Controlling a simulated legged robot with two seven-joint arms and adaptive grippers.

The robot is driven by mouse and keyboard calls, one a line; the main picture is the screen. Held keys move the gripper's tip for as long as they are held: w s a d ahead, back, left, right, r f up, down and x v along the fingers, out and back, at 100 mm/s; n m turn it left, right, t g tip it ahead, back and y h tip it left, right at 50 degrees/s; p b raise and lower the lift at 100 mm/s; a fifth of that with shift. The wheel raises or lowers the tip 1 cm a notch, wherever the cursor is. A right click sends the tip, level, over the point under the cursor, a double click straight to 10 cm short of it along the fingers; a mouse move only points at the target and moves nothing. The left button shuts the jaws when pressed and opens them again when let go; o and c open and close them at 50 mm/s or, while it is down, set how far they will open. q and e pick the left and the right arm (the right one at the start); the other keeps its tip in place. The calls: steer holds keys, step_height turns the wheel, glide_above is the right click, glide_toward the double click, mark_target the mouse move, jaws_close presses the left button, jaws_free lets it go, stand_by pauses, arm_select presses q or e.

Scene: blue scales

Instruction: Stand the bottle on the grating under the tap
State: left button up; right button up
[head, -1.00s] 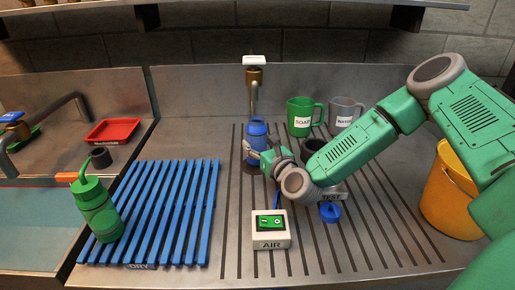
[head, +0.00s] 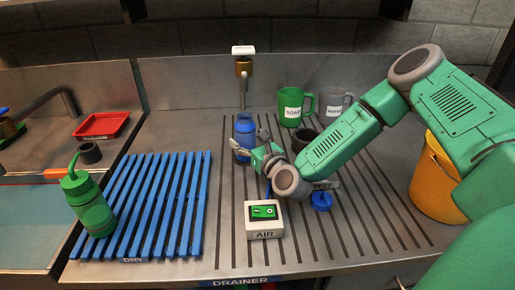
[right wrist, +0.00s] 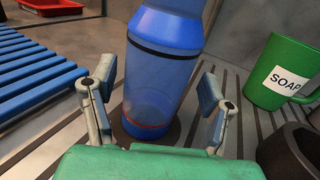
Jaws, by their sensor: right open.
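The blue bottle (head: 244,127) stands upright below the tap (head: 243,68), in front of the back wall. In the right wrist view the bottle (right wrist: 163,75) rests on a dark round patch (right wrist: 176,133), which may be the grating; the bottle hides most of it. My right gripper (head: 250,142) is open just in front of the bottle. In the right wrist view its fingers (right wrist: 157,100) are spread on either side of the bottle's lower part, with gaps visible. My left gripper is not in view.
A green bottle (head: 91,208) stands on the blue slatted rack (head: 150,200) at left. The AIR switch box (head: 264,230) is in front of my gripper. A SOAP mug (head: 291,105), a grey mug (head: 333,107) and a yellow bucket (head: 436,180) are to the right.

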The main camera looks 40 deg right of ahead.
steer(key=s, duration=0.7)
steer(key=s+a+b, duration=0.1)
steer(key=s, duration=0.3)
steer(key=shift+s, duration=0.35)
steer(key=shift+a, duration=0.1)
